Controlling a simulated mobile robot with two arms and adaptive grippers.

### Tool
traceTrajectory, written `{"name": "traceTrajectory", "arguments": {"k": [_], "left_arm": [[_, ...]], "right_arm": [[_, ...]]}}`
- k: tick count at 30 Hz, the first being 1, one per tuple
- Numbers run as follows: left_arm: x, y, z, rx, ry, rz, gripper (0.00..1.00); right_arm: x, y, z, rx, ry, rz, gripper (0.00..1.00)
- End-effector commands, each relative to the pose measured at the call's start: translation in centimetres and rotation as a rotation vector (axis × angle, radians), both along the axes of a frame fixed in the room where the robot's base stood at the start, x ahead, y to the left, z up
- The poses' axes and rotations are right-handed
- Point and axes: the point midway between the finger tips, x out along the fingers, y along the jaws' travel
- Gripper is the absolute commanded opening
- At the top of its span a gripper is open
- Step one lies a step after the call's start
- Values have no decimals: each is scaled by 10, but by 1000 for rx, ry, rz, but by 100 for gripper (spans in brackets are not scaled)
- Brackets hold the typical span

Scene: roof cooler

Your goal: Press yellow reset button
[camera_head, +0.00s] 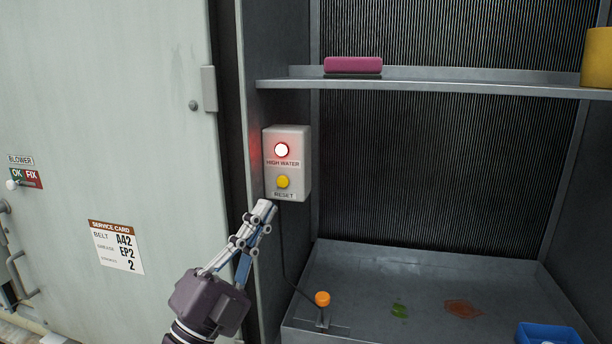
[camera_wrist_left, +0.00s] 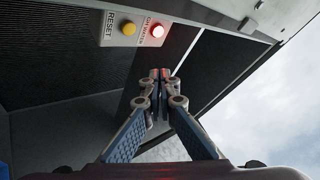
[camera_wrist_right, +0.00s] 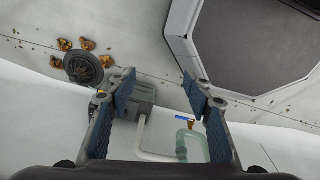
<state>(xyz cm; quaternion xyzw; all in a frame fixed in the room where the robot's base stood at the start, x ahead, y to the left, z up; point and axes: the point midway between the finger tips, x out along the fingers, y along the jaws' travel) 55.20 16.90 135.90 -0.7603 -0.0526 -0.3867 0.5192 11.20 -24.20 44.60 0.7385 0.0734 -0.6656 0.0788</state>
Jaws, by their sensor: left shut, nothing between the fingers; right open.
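The yellow reset button (camera_head: 283,182) sits on the lower part of a grey box (camera_head: 301,150) on the cabinet's inner left wall, above the word RESET. Above it a HIGH WATER lamp (camera_head: 281,150) glows with a red rim. My left gripper (camera_head: 264,208) is shut and empty, its tips just below and left of the button. The left wrist view also shows the button (camera_wrist_left: 128,28), apart from my fingertips (camera_wrist_left: 158,75). My right gripper (camera_wrist_right: 160,95) is open and empty in the right wrist view, away from the box.
A shelf (camera_head: 430,85) above holds a pink block (camera_head: 353,65) and a yellow container (camera_head: 597,57). Below, a tray (camera_head: 400,262) has an orange-topped float (camera_head: 322,299), stains and a blue bin (camera_head: 546,334). A pale door (camera_head: 110,130) stands at left.

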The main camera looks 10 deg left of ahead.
Motion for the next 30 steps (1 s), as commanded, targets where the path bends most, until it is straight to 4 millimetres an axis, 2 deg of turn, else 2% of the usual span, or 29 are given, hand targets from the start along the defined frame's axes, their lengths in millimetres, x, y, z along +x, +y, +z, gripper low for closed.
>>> {"name": "traceTrajectory", "arguments": {"k": [3, 5, 12, 15, 18, 24, 30], "left_arm": [[-1, 0, 2, 3, -4, 1, 0], [-1, 0, 2, 2, -4, 0, 0], [0, 0, 1, 1, -3, 0, 0], [3, 0, 1, 1, -4, 0, 0], [12, 0, 0, 1, -4, 0, 0], [40, -1, -1, 1, -4, 0, 0], [67, -2, -1, 0, -4, 0, 0]], "right_arm": [[12, -9, 1, -9, -15, 2, 46], [9, -9, 1, -11, -12, 2, 46], [-37, 7, -2, 6, 51, -1, 46], [-43, 14, -3, 14, 58, 0, 46], [-37, 14, -5, 15, 49, 0, 46], [-8, 10, -11, 12, 8, 0, 46], [-7, 6, -19, 7, 7, -1, 46]]}}
